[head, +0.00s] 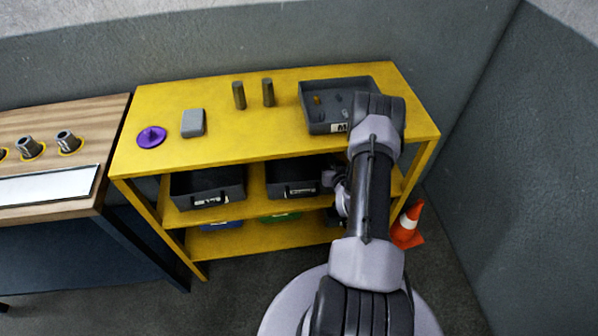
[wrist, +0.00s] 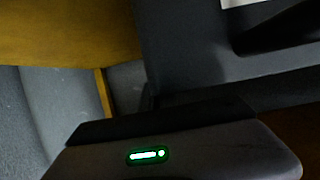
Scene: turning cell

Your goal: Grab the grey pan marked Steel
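Two dark grey pans with white labels stand on the middle shelf of the yellow rack, the left pan (head: 207,186) and the right pan (head: 292,181). Their labels are too small to read, so I cannot tell which is marked Steel. Another grey pan (head: 312,113) sits on the rack top; my arm partly covers its label. My gripper (head: 333,179) is at the right end of the middle-shelf right pan, mostly behind my arm. In the wrist view a dark grey wall (wrist: 190,45) with part of a white label fills the upper right, very close. The finger opening is not clear.
The yellow rack's top (head: 225,150) is close above my gripper. It holds a purple disc (head: 151,137), a grey block (head: 193,123) and two cylinders. Blue and green bins are on the bottom shelf. An orange cone (head: 407,226) stands right; a wooden-topped bench (head: 60,120) is left.

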